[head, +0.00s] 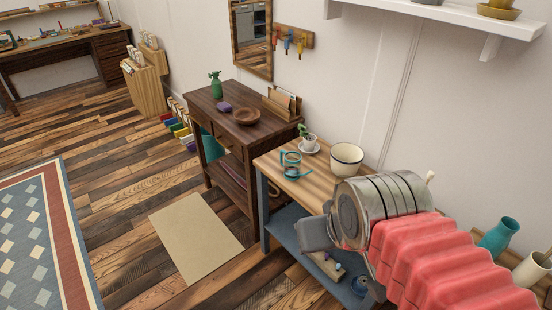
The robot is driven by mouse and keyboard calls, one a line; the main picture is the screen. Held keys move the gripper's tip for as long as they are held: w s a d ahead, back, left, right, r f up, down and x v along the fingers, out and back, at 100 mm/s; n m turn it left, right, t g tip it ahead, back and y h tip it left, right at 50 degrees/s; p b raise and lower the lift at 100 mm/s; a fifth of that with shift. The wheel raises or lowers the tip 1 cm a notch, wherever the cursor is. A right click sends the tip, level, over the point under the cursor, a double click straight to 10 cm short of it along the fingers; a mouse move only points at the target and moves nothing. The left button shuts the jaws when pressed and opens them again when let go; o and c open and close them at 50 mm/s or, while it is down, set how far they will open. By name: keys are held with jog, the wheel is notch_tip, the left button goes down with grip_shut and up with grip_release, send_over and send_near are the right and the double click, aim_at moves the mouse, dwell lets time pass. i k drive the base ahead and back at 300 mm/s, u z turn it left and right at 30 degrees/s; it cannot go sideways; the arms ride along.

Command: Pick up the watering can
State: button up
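I cannot pick out a watering can with certainty. A small teal object with ring-like or handle-like parts (291,159) stands on the light wooden bench (270,160), left of a white pot; its exact shape is too small to tell. My arm reaches in from the lower right with a red bellows sleeve and a grey banded wrist. My gripper (318,236) is partly seen as grey parts at the end of the wrist, low over the bench's front side. It is apart from the teal object. Its fingertips are not clear, and I see nothing held.
A potted plant (309,143) and a cream pot (346,159) stand behind the teal object. A teal vase (499,237) stands at right. The floor at left is open.

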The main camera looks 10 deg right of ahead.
aim_at(292, 164)
jog(key=u, duration=0.2)
jog(key=i, duration=0.8)
jog(key=u, duration=0.35)
jog(key=i, duration=1.05)
jog(key=u, duration=0.2)
